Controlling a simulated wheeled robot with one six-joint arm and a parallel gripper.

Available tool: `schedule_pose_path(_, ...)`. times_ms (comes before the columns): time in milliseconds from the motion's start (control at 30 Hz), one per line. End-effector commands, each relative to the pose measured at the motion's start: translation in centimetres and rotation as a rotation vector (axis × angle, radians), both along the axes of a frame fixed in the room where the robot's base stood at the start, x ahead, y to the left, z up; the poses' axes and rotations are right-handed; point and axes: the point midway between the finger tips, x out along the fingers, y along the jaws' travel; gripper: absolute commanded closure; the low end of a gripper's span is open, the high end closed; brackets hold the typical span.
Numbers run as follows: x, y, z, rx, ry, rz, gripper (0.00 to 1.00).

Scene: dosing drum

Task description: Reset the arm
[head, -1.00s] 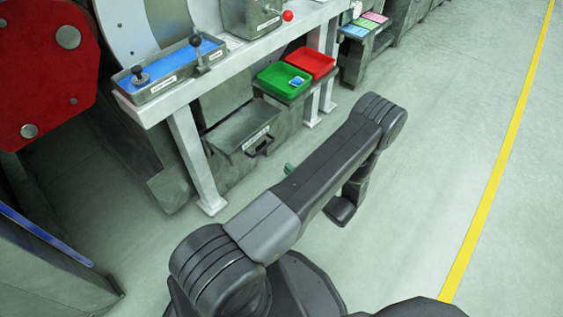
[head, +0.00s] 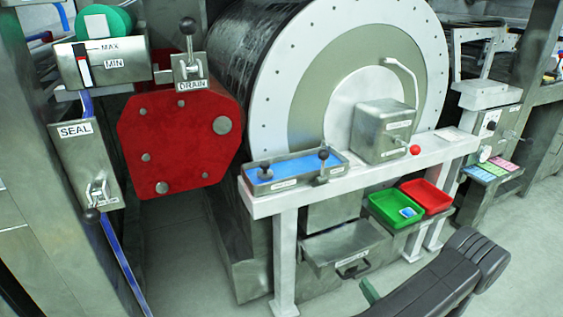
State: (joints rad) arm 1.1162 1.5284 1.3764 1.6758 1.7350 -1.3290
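My arm shows only as dark grey links in the lower right corner of the head view, folded low in front of the bench. My gripper is not in view, apart from a small green piece beside the arm that I cannot identify. The large dosing drum (head: 268,60) with its white ring face stands behind the white bench (head: 263,207).
A red tray (head: 432,197) and a green tray (head: 383,205) holding a small blue item sit below the bench. A metal drawer (head: 322,245) is under it. A red plate (head: 170,130), DRAIN lever (head: 188,60) and SEAL panel (head: 75,150) are at left.

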Motion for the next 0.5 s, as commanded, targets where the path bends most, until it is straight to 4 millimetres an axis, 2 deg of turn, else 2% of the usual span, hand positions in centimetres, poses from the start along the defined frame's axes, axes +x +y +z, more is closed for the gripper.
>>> schedule_pose_path(200,3.9,1.7,0.7,-0.001,0.0,0.005,0.85)
schedule_pose_path(367,5.9,2.6,1.1,-0.001,0.0,0.003,0.85)
schedule_pose_path(500,4.6,1.8,1.3,0.0,0.0,-0.001,0.85)
